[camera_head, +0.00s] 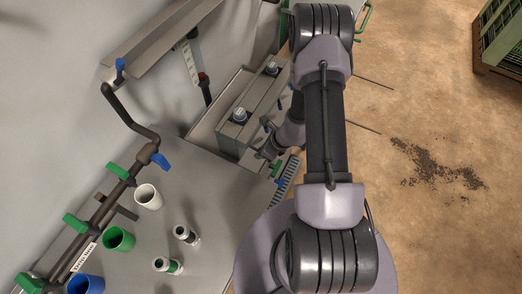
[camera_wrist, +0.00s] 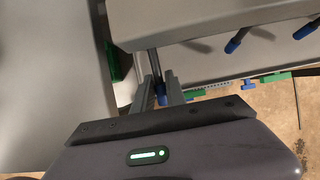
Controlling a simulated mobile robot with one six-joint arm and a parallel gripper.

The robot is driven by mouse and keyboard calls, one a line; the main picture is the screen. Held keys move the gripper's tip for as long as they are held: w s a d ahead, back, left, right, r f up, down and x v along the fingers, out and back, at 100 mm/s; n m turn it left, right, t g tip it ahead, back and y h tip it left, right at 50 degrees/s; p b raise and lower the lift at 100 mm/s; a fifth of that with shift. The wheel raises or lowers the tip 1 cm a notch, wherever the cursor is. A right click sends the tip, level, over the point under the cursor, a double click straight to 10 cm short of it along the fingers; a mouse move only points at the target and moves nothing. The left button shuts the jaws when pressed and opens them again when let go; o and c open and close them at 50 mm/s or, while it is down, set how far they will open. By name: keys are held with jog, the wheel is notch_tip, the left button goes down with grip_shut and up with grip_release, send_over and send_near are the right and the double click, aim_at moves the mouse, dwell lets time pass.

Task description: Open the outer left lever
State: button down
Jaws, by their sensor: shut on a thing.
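A grey lever with a blue tip (camera_wrist: 161,96) hangs below the edge of a grey box (camera_wrist: 220,18) in the wrist view. It is the leftmost of the blue-tipped levers in that view. My gripper (camera_wrist: 159,84) has one finger on each side of it and is shut on it near its blue tip. Two more blue-tipped levers (camera_wrist: 236,42) (camera_wrist: 305,30) stand to the right, apart from my gripper. In the head view the grey box (camera_head: 256,100) stands left of my arm, and my gripper (camera_head: 262,156) is at its near end, partly hidden by my arm.
Green parts (camera_wrist: 195,94) lie near a slotted strip right of my gripper. In the head view, a pipe with green handles (camera_head: 118,171) and blue handles (camera_head: 160,160) runs along the wall. White (camera_head: 148,199), green (camera_head: 118,240) and blue cups (camera_head: 86,286) stand beside it. The floor at right is mostly open.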

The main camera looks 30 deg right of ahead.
jog(key=shift+w+r, duration=0.1)
jog(key=shift+r, duration=0.05)
jog(key=c, duration=1.4)
grip_release()
jog(key=shift+o, duration=0.2)
jog(key=shift+r, duration=0.1)
jog(key=p+v, duration=0.5)
jog(key=v, duration=1.2)
jog(key=shift+r, duration=0.15)
